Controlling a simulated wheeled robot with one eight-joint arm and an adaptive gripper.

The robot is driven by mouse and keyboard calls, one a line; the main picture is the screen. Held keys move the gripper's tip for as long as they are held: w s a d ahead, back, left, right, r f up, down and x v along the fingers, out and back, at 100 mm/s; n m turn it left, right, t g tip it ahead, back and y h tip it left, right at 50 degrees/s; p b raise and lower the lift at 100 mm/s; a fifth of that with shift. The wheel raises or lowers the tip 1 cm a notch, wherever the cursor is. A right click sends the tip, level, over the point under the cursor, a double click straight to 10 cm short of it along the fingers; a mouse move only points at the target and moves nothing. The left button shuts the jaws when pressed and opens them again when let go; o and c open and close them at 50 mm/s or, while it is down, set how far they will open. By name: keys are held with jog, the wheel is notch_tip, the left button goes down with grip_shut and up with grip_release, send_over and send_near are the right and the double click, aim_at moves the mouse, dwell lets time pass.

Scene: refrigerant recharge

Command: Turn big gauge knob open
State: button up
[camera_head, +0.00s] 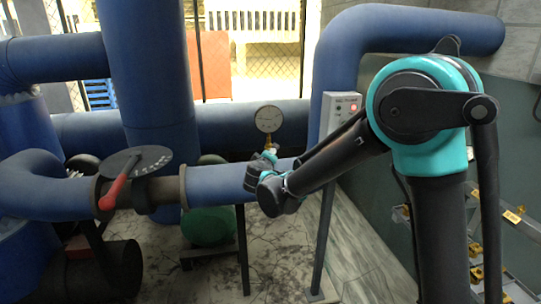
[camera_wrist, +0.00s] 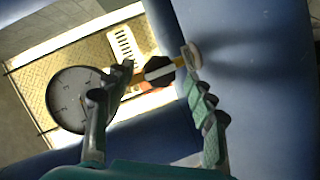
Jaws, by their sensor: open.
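The big gauge (camera_head: 269,119) has a round white dial and stands on a brass stem above the blue horizontal pipe. Its dial (camera_wrist: 78,100) is at the left in the wrist view, partly behind one finger. The gauge knob (camera_wrist: 158,70) looks black and white and sits on the brass fitting. My gripper (camera_wrist: 157,62) is open, with one finger on each side of the knob. Whether either finger touches it I cannot tell. In the head view my gripper (camera_head: 268,160) is at the gauge's base and hides most of the knob.
A red-handled valve with a dark round plate (camera_head: 137,162) is on the pipe to the left. Thick blue pipes (camera_head: 155,70) surround the spot. A green rounded object (camera_head: 208,226) lies below the pipe.

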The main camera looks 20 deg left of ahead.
jog(key=v, duration=0.9)
jog(key=shift+d, duration=0.15)
jog(key=w+d+f+m+g+h, duration=0.1)
jog(key=d+f+m+g+h, duration=0.15)
jog(key=d, duration=0.75)
jog(key=w+d+f+m+g+h, duration=0.1)
jog(key=d+f+m, duration=0.15)
jog(key=d, duration=0.75)
jog(key=w+d+f+m+g+h, duration=0.1)
jog(key=w+d+f+m+h, duration=0.15)
jog(key=d, duration=0.65)
jog(key=s+d+f+m+g, duration=0.2)
jog(key=s+d+f, duration=0.25)
jog(key=d, duration=0.25)
jog(key=s+d+f+m+g, duration=0.1)
jog(key=s+d+f+g, duration=0.15)
jog(key=s+d, duration=0.4)
jog(key=s+d+f+m+g+y, duration=0.1)
jog(key=s+d+f+m, duration=0.1)
jog(key=s+d, duration=0.1)
jog(key=s+d+f+m+g+y, duration=0.1)
jog(key=s+d+f+m, duration=0.1)
jog(key=s, duration=0.4)
jog(key=shift+s+d+f+y, duration=0.3)
jog(key=shift+d+f+y, duration=0.15)
jog(key=shift+f, duration=0.35)
jog(key=shift+c, duration=0.6)
